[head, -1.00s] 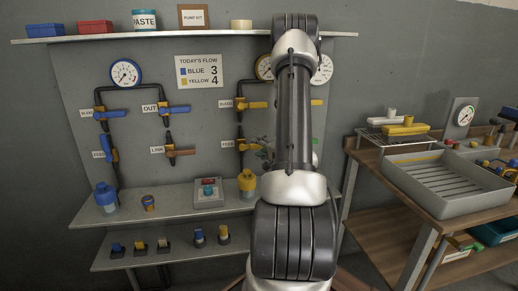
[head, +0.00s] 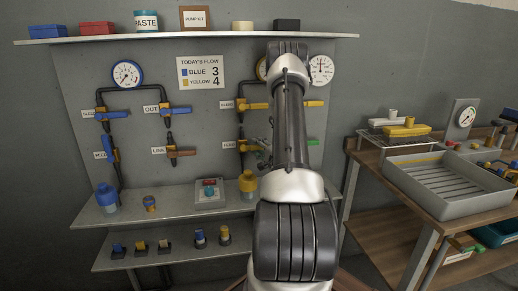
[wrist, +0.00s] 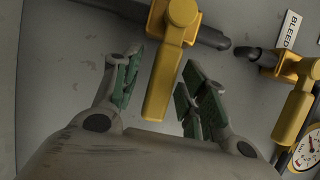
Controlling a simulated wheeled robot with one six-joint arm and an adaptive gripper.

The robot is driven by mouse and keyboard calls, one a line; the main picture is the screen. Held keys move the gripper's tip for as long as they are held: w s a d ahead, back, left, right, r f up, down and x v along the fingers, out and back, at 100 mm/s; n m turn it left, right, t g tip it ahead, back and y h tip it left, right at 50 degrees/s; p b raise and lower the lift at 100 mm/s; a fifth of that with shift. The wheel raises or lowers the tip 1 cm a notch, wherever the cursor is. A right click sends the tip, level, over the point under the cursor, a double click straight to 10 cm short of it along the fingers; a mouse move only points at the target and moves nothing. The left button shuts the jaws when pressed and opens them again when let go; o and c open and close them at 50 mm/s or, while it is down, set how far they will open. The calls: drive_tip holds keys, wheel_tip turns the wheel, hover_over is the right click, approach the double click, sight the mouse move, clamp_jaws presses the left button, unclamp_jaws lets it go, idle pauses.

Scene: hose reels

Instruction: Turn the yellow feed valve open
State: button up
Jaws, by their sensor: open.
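The yellow feed valve (head: 246,147) is on the grey panel beside its FEED label, left of my arm in the head view. In the wrist view a yellow valve handle (wrist: 165,80), which appears to be the feed valve, lies between the two green-padded fingers of my gripper (wrist: 160,95). In the head view my gripper (head: 263,152) is small and partly hidden by my arm.
The yellow bleed valve (wrist: 297,105) is close to the right finger in the wrist view; in the head view it sits above the feed valve. A shelf with a yellow bottle (head: 248,184) is below.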

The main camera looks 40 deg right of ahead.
clamp_jaws()
drive_tip(key=shift+r, duration=0.2)
drive_tip(key=n, duration=0.1)
drive_tip(key=r+n+g, duration=0.1)
drive_tip(key=r+n, duration=0.1)
drive_tip(key=n, duration=0.1)
drive_tip(key=shift+w+a+r+g, duration=0.2)
drive_tip(key=shift+a+g, duration=0.05)
drive_tip(key=shift+g, duration=0.05)
drive_tip(key=r+n, duration=0.1)
drive_tip(key=a+n+g, duration=0.1)
drive_tip(key=shift+w+r+n+h, duration=0.3)
drive_tip(key=shift+r+h, duration=0.1)
drive_tip(key=shift+w+a+r+n+g+h, duration=0.35)
drive_tip(key=shift+a+r+n+g, duration=0.2)
drive_tip(key=shift+n+g, duration=0.35)
drive_tip(key=shift+w+a+r+n+g+h, duration=0.35)
drive_tip(key=shift+a+n+h, duration=0.15)
drive_tip(key=shift+n, duration=0.5)
drive_tip(key=shift+w+a+r+n+g+h, duration=0.1)
drive_tip(key=shift+w+a+n+g+h, duration=0.25)
drive_tip(key=shift+a+n+h, duration=0.35)
drive_tip(key=shift+w+a+r+n+g+h, duration=0.1)
drive_tip(key=shift+w+a+n+g+h, duration=0.3)
drive_tip(key=shift+n, duration=0.5)
drive_tip(key=shift+s, duration=0.15)
